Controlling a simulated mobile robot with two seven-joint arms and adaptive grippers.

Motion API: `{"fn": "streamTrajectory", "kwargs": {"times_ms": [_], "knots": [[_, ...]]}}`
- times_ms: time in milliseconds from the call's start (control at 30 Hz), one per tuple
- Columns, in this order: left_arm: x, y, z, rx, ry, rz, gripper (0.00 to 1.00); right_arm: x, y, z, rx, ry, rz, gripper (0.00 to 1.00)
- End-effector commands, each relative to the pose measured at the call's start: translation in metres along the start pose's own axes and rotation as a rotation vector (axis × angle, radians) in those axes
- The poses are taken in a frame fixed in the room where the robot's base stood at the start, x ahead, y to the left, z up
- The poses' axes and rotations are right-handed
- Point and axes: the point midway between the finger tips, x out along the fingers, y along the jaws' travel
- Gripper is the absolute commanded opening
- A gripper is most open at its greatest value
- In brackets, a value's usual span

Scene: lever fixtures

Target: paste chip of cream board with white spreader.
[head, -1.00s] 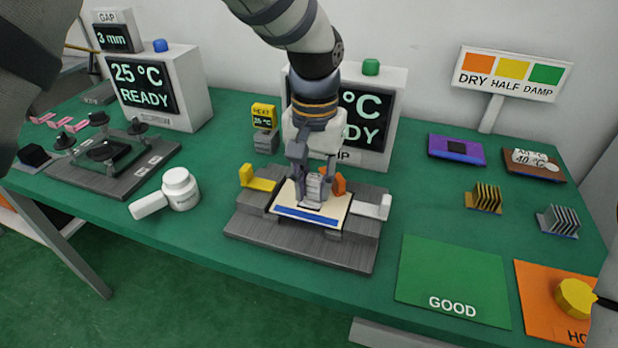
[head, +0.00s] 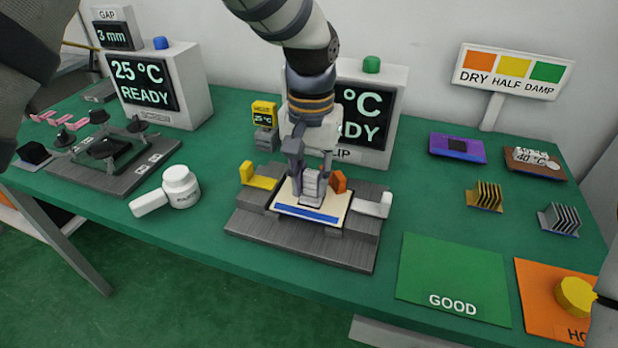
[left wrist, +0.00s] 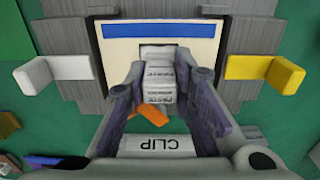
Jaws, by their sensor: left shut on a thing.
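The cream board (head: 283,209) with a blue stripe lies in the grey fixture (head: 300,251) at the table's middle. In the left wrist view, the board (left wrist: 118,52) is at the top. My left gripper (head: 310,178) is over the board, shut on the white spreader (head: 312,188). In the left wrist view, the spreader (left wrist: 160,78) sits between the fingers, with "PASTE" lettering on it. Its end is low over the board's middle, at a dark patch that is probably the chip; the chip is mostly hidden, and contact is unclear. My right gripper is not in view.
The fixture has a yellow lever (head: 258,178), a white lever (head: 372,207) and an orange tab (head: 338,182). A white jar (head: 181,187) stands left. A green GOOD mat (head: 452,277) and finned heat sinks (head: 484,197) are right. A display box (head: 378,120) stands behind.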

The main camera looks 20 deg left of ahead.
Motion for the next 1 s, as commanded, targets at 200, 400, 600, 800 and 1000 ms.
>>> {"fn": "streamTrajectory", "kwargs": {"times_ms": [200,400,600,800,1000], "knots": [[-0.020,0.000,-0.001,-0.001,0.005,0.001,0.00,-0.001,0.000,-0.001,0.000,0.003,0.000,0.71],[-0.046,0.000,-0.001,0.000,0.003,0.000,0.00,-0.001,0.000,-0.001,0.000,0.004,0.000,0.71],[-0.072,0.000,-0.001,0.000,0.003,0.000,0.00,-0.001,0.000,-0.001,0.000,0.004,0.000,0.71],[-0.090,0.000,0.000,0.001,0.001,0.001,0.00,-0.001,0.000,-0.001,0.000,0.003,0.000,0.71],[-0.091,0.000,0.000,0.000,0.000,0.001,0.00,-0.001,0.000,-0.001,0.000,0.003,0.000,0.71]]}}
